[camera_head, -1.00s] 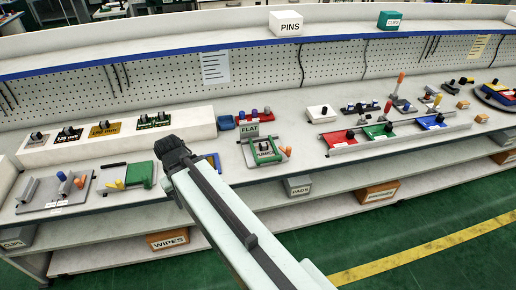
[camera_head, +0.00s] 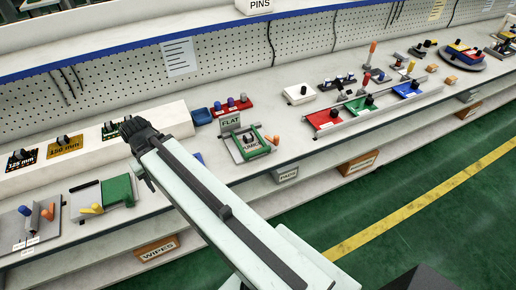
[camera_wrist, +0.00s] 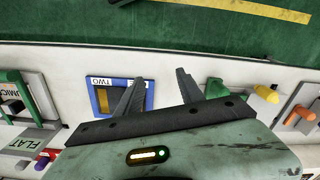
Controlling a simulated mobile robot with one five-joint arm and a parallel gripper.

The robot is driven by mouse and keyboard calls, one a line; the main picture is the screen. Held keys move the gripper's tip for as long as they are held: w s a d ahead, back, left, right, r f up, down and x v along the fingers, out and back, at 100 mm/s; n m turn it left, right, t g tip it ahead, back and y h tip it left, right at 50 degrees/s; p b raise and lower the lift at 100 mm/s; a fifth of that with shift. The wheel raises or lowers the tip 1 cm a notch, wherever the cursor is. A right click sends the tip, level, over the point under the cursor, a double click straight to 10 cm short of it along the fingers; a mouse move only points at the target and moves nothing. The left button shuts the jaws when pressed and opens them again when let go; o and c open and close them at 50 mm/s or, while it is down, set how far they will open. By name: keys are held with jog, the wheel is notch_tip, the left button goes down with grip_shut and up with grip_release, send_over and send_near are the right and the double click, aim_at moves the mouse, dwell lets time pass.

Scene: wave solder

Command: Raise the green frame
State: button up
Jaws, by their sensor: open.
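The green frame (camera_head: 256,156) stands on a light base at the bench's front edge, around a block with a partly readable label, right of my arm in the head view. In the wrist view it shows at the far left (camera_wrist: 31,98), partly cut off. My gripper (camera_wrist: 156,88) is open and empty, its two fingers apart. It points at the bench edge near a blue frame (camera_wrist: 94,96) labelled TWO, to one side of the green frame. In the head view my fingertips are hidden behind my dark wrist.
A FLAT sign (camera_head: 230,122) stands just behind the green frame, and an orange peg (camera_head: 273,140) sits beside it. A red tray (camera_head: 232,106) with knobs lies behind. A green block (camera_head: 118,189) lies on a plate to the left.

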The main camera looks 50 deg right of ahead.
jog(key=s+d+f+m+y+b, duration=0.15)
jog(key=d+m, duration=0.75)
jog(key=d, duration=1)
jog(key=m+t+y, duration=0.2)
jog(key=m+t, duration=0.2)
jog(key=m, duration=0.8)
send_near(260, 151)
jog(key=b+x, duration=0.8)
jog(key=x, duration=0.1)
jog(key=shift+w+f, duration=0.15)
grip_shut()
jog(key=shift+a, duration=0.1)
